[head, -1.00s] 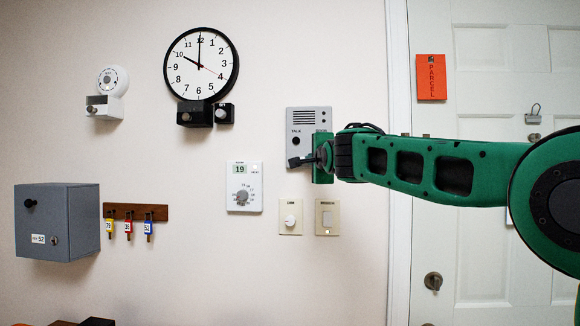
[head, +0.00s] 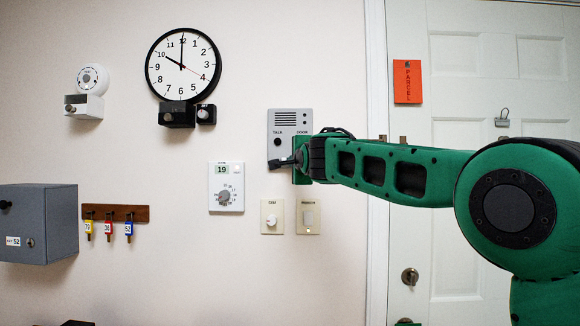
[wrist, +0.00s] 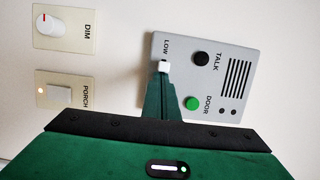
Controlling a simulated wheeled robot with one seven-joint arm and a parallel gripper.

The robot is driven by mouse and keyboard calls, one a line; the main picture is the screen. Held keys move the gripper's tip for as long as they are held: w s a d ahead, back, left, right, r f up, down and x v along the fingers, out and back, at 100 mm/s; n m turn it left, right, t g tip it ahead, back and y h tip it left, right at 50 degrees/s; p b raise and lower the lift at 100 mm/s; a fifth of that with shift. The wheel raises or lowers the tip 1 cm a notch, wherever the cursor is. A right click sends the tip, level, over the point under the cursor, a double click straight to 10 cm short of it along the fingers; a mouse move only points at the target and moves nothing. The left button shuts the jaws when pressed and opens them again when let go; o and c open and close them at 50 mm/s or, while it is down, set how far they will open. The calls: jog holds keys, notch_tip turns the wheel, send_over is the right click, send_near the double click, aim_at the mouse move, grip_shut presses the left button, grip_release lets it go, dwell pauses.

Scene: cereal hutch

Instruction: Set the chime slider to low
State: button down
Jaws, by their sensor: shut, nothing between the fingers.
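The grey intercom panel (head: 291,118) is on the wall in the head view, with my gripper (head: 301,162) over its lower part. In the wrist view the panel (wrist: 218,62) appears turned sideways, with a black TALK button (wrist: 201,59) and a green DOOR button (wrist: 193,103). A white slider knob (wrist: 163,67) sits just beside the word LOW. My gripper (wrist: 164,82) is shut and empty, its tips right at the knob; I cannot tell whether they touch. The other end of the slider is hidden behind my fingers.
A DIM knob plate (head: 272,217) and a PORCH switch plate (wrist: 67,92) sit below the panel. A thermostat (head: 226,187) is to their left. A clock (head: 183,64) hangs above left. A door (head: 470,60) is on the right.

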jog(key=d, duration=0.6)
jog(key=s+d, duration=0.2)
jog(key=s, duration=0.8)
jog(key=s+d+f+n+g+h, duration=0.1)
jog(key=s+d+f+g+h, duration=0.2)
jog(key=d+f, duration=0.65)
jog(key=s+d+f+n+g+h, duration=0.25)
jog(key=s+d+f, duration=0.25)
jog(key=d+f, duration=0.4)
jog(key=s+d+f+n+g, duration=0.2)
jog(key=s+d+f+g, duration=0.3)
jog(key=s+d+f, duration=0.75)
jog(key=s+f+n+g, duration=0.1)
jog(key=s+f, duration=0.4)
jog(key=s, duration=0.5)
jog(key=s+f+n+g+y, duration=0.1)
jog(key=s+f+g, duration=0.3)
jog(key=s, duration=0.6)
jog(key=s+a+f+n+g+y, duration=0.1)
jog(key=s+f+n+g, duration=0.1)
jog(key=s+f, duration=0.5)
jog(key=s, duration=0.3)
jog(key=shift+s, duration=0.3)
jog(key=shift+a+g+y, duration=0.1)
jog(key=shift+g+y, duration=0.15)
